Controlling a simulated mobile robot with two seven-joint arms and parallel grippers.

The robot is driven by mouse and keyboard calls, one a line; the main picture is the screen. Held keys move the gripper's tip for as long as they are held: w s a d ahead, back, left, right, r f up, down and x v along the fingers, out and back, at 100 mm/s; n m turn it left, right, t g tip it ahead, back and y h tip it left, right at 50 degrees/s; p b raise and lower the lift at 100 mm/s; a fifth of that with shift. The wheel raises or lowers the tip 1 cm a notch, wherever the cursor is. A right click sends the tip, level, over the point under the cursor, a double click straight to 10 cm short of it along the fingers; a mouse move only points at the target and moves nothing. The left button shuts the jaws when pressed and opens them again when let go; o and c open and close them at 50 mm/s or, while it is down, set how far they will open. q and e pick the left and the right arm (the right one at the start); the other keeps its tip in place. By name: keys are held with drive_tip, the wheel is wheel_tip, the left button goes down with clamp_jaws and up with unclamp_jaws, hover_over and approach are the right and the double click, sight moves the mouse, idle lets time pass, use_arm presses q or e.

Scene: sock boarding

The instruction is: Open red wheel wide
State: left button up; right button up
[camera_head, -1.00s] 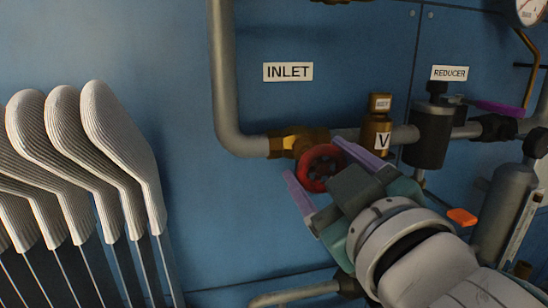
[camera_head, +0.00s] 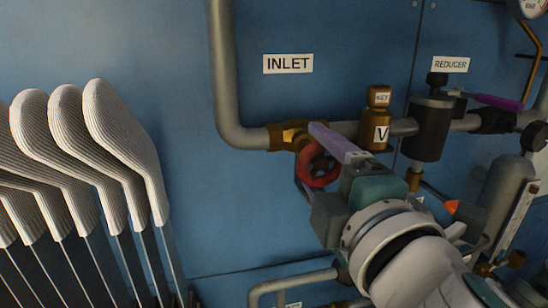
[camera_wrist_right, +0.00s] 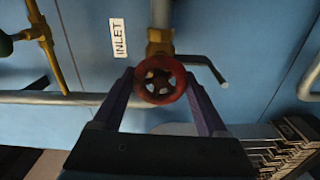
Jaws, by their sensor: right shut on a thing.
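The red wheel (camera_head: 318,166) sits on the brass valve (camera_head: 290,136) of the inlet pipe, under the INLET label (camera_head: 288,64). It also shows in the right wrist view as a red wheel (camera_wrist_right: 160,80) with a dark spoked hub. My right gripper (camera_head: 322,160) has its purple fingers on opposite sides of the wheel and is shut on its rim. In the head view one finger crosses in front of the wheel's upper right, and the other is partly hidden behind it. My left gripper is in neither view.
Socks on several boards (camera_head: 120,140) stand at the left. To the right are a brass fitting marked V (camera_head: 381,134), the dark reducer (camera_head: 430,130) and a purple lever (camera_head: 498,102). A grey pipe (camera_head: 222,70) drops from above. The blue panel between socks and valve is clear.

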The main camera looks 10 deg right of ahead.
drive_tip(key=n, duration=0.5)
drive_tip(key=shift+n, duration=0.4)
drive_tip(key=n+p, duration=0.1)
drive_tip(key=n, duration=0.3)
drive_tip(key=n+p, duration=0.1)
drive_tip(key=n, duration=0.4)
drive_tip(key=shift+d+f+p, duration=0.1)
drive_tip(key=shift+p, duration=0.3)
drive_tip(key=n+p, duration=0.1)
drive_tip(key=n, duration=0.3)
drive_tip(key=shift+d+n+p, duration=0.1)
drive_tip(key=shift+n+p, duration=0.2)
drive_tip(key=shift+p, duration=0.05)
drive_tip(key=n+p, duration=0.2)
drive_tip(key=n, duration=0.2)
drive_tip(key=n+p, duration=0.2)
drive_tip(key=n, duration=0.3)
drive_tip(key=shift+d+n, duration=0.1)
drive_tip(key=shift+n, duration=0.3)
drive_tip(key=n+p, duration=0.2)
drive_tip(key=n, duration=0.3)
drive_tip(key=shift+p, duration=0.4)
drive_tip(key=n+p, duration=0.1)
drive_tip(key=n, duration=0.4)
